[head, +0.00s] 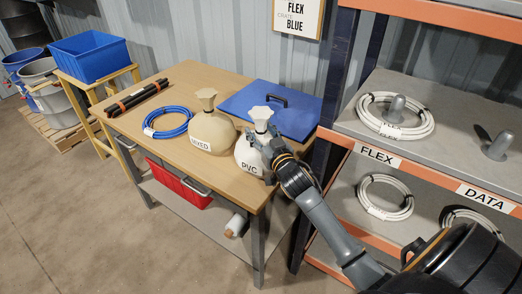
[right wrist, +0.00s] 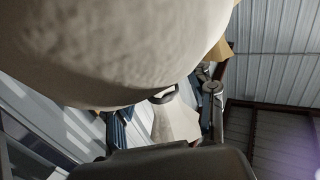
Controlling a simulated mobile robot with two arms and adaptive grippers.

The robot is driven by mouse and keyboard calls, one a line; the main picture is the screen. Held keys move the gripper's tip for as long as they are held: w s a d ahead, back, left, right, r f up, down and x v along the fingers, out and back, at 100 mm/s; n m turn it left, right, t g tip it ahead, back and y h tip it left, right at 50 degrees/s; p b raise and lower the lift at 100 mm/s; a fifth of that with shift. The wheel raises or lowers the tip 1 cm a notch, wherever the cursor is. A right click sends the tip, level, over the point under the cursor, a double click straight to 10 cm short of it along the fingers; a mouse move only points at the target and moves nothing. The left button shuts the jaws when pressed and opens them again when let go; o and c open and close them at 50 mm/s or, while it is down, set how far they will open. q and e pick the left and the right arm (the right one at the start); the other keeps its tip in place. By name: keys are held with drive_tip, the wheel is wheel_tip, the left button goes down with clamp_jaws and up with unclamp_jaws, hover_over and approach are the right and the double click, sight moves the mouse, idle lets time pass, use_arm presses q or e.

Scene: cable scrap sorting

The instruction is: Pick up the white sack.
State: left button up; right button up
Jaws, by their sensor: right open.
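The white sack (head: 247,160), labelled PVC, stands upright on the wooden workbench (head: 170,118) near its right end. Its gathered top (head: 261,115) flares above a narrow neck. My right gripper (head: 262,142) is at the neck, its fingers open on either side; contact cannot be told. In the right wrist view the sack's pale body (right wrist: 110,45) fills the upper left. The flared top (right wrist: 175,122) shows between the open fingers of my right gripper (right wrist: 165,112). My left gripper is not in view.
A beige sack (head: 211,130) labelled MIXED stands close left of the white one. A blue lid (head: 290,118) with a handle lies behind. A blue cable coil (head: 170,121) and black tubes (head: 135,97) lie further left. A shelf rack (head: 365,150) stands close on the right.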

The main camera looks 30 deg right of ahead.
clamp_jaws()
drive_tip(key=shift+r, duration=0.2)
